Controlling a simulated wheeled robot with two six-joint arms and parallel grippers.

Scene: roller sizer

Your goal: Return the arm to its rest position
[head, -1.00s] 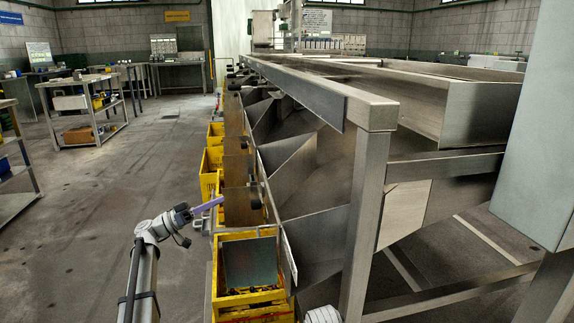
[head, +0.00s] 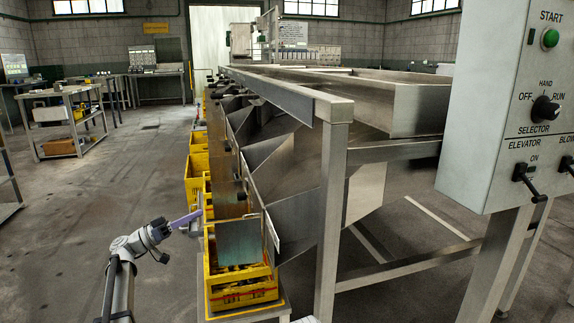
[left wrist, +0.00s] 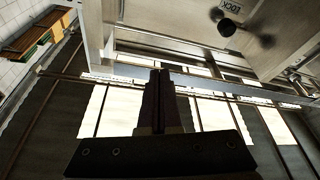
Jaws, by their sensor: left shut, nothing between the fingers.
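My left arm comes in from the lower left of the head view. Its gripper (head: 187,219) has purple fingers that point right, a short way left of the yellow crates and the sizer's metal chutes. In the left wrist view the fingers (left wrist: 160,88) are together with nothing between them.
The roller sizer's steel frame (head: 333,200) fills the middle. Yellow crates (head: 240,296) line its left side, the nearest on a stand. A control panel (head: 490,110) with switches stands at right. The floor (head: 90,215) at left is clear.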

